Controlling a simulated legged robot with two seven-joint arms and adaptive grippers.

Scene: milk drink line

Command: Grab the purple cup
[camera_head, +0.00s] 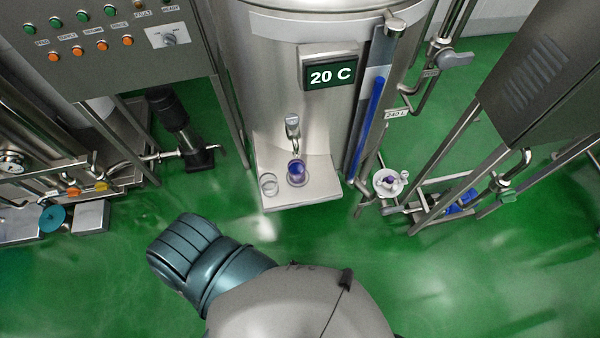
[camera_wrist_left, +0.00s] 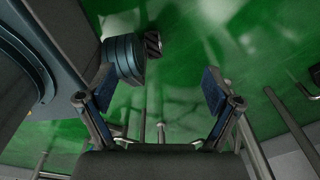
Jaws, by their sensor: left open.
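The purple cup (camera_head: 297,171) stands on the steel shelf (camera_head: 318,188) at the front of the tank, under the tap (camera_head: 292,127). It looks like a clear cup with purple contents. A clear, empty-looking glass (camera_head: 268,185) stands just to its left. In the left wrist view my left gripper (camera_wrist_left: 160,88) is open, with its fingers wide apart and nothing between them. The cup is not visible in that view. Neither gripper shows in the head view, where only my own arm and body parts show at the bottom, apart from the cup.
The tank's display (camera_head: 329,77) reads 20 C. A control panel (camera_head: 105,40) and pipework stand at the left. A blue level tube (camera_head: 367,130), a white round fitting (camera_head: 390,182) and a steel cabinet (camera_head: 545,75) stand at the right. Green floor (camera_head: 440,290) is open in front.

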